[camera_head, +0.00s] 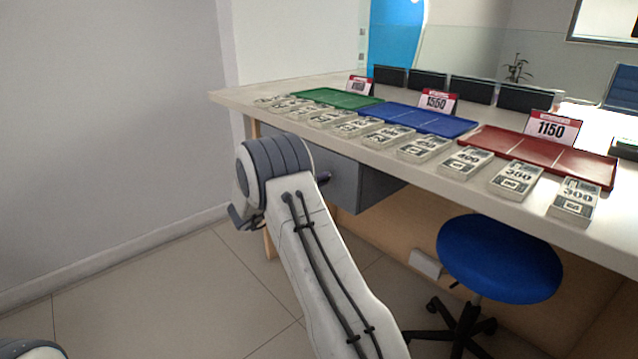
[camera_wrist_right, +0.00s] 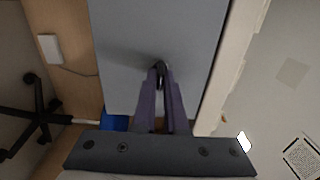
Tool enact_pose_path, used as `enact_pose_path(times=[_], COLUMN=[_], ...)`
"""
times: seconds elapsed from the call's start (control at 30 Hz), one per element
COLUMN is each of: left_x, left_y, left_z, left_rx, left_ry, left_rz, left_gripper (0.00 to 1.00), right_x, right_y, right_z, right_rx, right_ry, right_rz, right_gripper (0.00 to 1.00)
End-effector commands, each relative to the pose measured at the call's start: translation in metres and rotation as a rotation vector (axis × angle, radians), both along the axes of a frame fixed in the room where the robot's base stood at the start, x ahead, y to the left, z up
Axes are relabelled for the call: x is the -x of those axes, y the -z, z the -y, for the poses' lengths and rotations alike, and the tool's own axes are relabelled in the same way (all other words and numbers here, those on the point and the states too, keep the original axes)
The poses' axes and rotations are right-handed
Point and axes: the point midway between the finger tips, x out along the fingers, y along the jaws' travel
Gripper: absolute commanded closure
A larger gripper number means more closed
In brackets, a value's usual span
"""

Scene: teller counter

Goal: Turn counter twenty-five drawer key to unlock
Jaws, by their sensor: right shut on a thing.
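The grey drawer (camera_head: 375,188) hangs under the counter, and its flat front fills the middle of the right wrist view (camera_wrist_right: 120,45). My right gripper (camera_wrist_right: 161,82) points straight at this front. Its two dark fingers are shut on a small dark key (camera_wrist_right: 160,67) at the drawer front. The fingers cover much of the key, so its turn angle is hard to tell. In the head view my right wrist hides most of the gripper; only a dark finger part (camera_head: 323,178) shows beside the drawer. My left gripper is not in view.
The countertop (camera_head: 240,97) carries banknote bundles (camera_head: 464,163), a green tray (camera_head: 335,98), a blue tray (camera_head: 420,120) and a red tray (camera_head: 540,153) with price signs. A blue stool (camera_head: 500,260) stands right of my arm. A wall (camera_head: 110,110) is at the left; the floor between is clear.

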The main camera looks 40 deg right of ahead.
Motion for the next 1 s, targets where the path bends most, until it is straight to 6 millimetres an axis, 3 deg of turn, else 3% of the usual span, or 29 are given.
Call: enact_pose_path(times=[0.23, 0.27, 0.3, 0.33, 0.7, 1.0], left_x=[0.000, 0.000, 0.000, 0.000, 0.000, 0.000], left_y=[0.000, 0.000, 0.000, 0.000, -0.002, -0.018], left_z=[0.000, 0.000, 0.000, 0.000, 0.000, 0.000], left_rx=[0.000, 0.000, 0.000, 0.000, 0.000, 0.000], left_ry=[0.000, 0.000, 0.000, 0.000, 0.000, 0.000], left_rz=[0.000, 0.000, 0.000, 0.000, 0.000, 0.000], left_gripper=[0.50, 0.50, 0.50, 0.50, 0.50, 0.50], right_x=[0.001, 0.001, 0.001, 0.001, 0.000, 0.004], right_y=[0.001, 0.001, 0.001, 0.001, -0.001, -0.002], right_z=[0.000, 0.000, 0.000, 0.000, -0.005, -0.058], right_rx=[-0.003, -0.003, -0.002, -0.002, -0.001, -0.001], right_ry=[0.002, 0.002, 0.002, 0.002, -0.001, -0.004], right_rz=[0.000, 0.000, 0.000, 0.000, 0.000, -0.001], right_gripper=[1.00, 0.79, 0.63, 0.60, 0.60, 0.60])
